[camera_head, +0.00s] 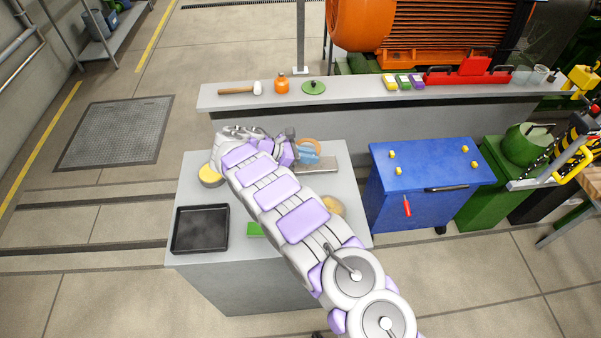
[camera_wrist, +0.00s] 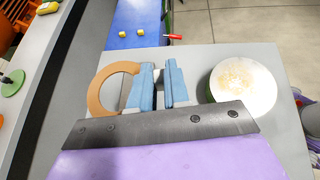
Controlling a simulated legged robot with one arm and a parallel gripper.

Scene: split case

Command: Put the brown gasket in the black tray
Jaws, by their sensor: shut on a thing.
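The brown gasket is a flat orange-brown ring (camera_wrist: 94,94) at the left of my blue fingers in the wrist view. It also shows in the head view (camera_head: 317,146), beside the fingertips. My gripper (camera_wrist: 161,85) is shut on the gasket; the left finger hides part of its ring, and the exact grip is hard to see. In the head view my gripper (camera_head: 308,156) is over the far right part of the grey table. The black tray (camera_head: 201,230) lies empty at the table's near left corner.
A yellow round thing (camera_head: 209,176) is at the table's left, and a pale round thing (camera_head: 331,207) is partly behind my arm. A green block (camera_head: 255,229) lies right of the tray. A blue cabinet (camera_head: 425,185) stands to the right; a grey ledge (camera_head: 350,94) runs behind.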

